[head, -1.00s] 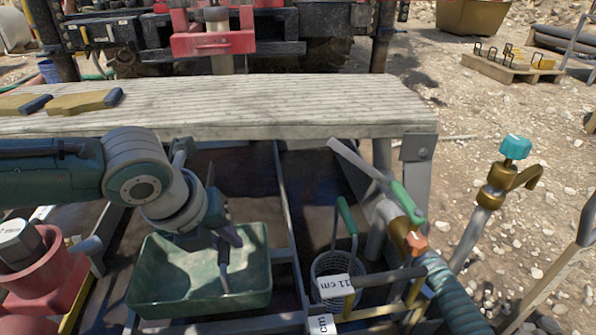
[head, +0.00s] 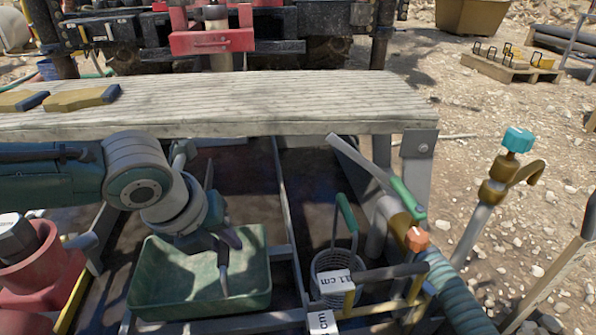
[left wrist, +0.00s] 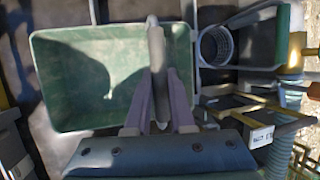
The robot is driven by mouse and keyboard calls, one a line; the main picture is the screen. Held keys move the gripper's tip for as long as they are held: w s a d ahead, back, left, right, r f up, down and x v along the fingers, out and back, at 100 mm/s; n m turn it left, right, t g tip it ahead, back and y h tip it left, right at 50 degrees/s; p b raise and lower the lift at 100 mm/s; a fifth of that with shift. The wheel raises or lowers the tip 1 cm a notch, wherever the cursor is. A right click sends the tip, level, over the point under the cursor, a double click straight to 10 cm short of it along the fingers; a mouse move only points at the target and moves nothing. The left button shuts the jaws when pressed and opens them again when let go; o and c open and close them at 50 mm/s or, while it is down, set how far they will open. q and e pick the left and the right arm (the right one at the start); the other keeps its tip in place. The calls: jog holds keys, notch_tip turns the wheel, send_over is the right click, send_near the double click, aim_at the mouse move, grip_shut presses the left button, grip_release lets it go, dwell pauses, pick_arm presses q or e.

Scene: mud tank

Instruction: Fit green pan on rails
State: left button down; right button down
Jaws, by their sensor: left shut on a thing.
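The green pan (head: 160,262) is an open rectangular tray, roughly level, among the grey frame rails in the lower left of the head view. It also fills the upper left of the left wrist view (left wrist: 75,85). My left gripper (head: 228,240) is over the pan, its fingers (left wrist: 160,100) shut on a grey upright bar (left wrist: 156,50) that appears to be the pan's handle. One grey rail (head: 284,215) runs to the right of the pan and a crossbar (head: 215,324) passes in front of it. Whether the pan rests on them is unclear. My right gripper is out of view.
A ribbed plank (head: 250,100) spans the frame behind the pan. To the right are a mesh basket (head: 325,262) with a green handle, pipes, a ribbed hose (head: 455,300) and a tap (head: 500,170). A red fitting (head: 30,265) stands close on the left.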

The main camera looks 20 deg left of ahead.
pick_arm(q)
jog(key=shift+f+b, duration=0.4)
jog(key=shift+f, duration=0.15)
jog(key=c, duration=0.7)
grip_release()
jog(key=shift+r, duration=0.1)
jog(key=p+v, duration=0.6)
jog(key=v, duration=0.3)
jog(key=shift+r+p, duration=0.35)
jog(key=shift+p, duration=0.05)
jog(key=shift+s, duration=0.15)
